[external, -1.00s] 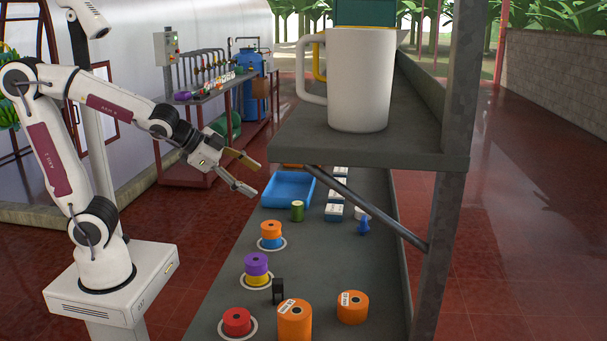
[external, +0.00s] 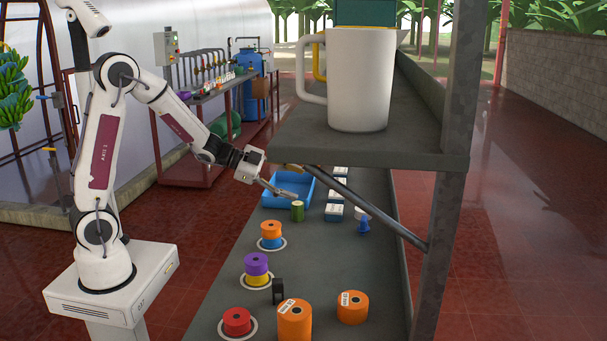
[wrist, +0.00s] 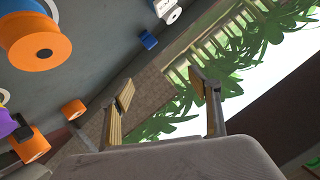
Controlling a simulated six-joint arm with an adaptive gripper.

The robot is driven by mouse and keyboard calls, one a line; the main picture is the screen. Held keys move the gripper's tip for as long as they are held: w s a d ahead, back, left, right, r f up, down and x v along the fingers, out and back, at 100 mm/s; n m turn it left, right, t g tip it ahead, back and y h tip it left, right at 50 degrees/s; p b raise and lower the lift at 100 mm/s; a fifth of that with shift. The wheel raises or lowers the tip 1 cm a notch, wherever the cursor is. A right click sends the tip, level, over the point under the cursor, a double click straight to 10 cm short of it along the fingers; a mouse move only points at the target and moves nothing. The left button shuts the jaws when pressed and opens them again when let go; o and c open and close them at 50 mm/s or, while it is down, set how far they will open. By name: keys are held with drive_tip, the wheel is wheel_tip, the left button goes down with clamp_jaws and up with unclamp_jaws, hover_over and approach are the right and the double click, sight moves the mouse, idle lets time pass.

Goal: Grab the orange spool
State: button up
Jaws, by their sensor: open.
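An orange spool (external: 271,229) sits on top of a blue spool (external: 271,242) on a white ring on the bench. In the wrist view the orange spool (wrist: 35,40) is large at the upper left, outside the space between the fingers, with the blue spool (wrist: 50,15) against it. My gripper (external: 295,182) is open and empty, above the blue tray and beyond the orange spool. Its two fingers stand apart in the wrist view (wrist: 162,88). The upper shelf hides part of one finger in the external view.
A purple spool (external: 256,263) on a yellow one, a red spool (external: 236,319) and two larger orange rolls (external: 295,322) (external: 352,308) stand nearer the camera. A green spool (external: 297,211) and blue tray (external: 270,194) are close to my gripper. The shelf (external: 365,152) overhangs the bench.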

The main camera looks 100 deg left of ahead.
wheel_tip(320, 180, down, 5)
drive_tip(key=s+a+m+t+h, duration=0.1)
drive_tip(key=s+a+t+h, duration=0.1)
drive_tip(key=s+h, duration=0.1)
drive_tip(key=n+t+h, duration=0.1)
drive_tip(key=h, duration=0.5)
approach(271, 230)
drive_tip(key=shift+w+a+f, duration=0.1)
drive_tip(key=shift+w+a, duration=0.3)
drive_tip(key=shift+a, duration=0.2)
drive_tip(key=shift+w+a+f, duration=0.1)
drive_tip(key=shift+w+a, duration=0.3)
drive_tip(key=shift+a, duration=0.25)
drive_tip(key=shift+w, duration=0.1)
drive_tip(key=shift+x, duration=1.25)
drive_tip(key=shift+w+d, duration=0.1)
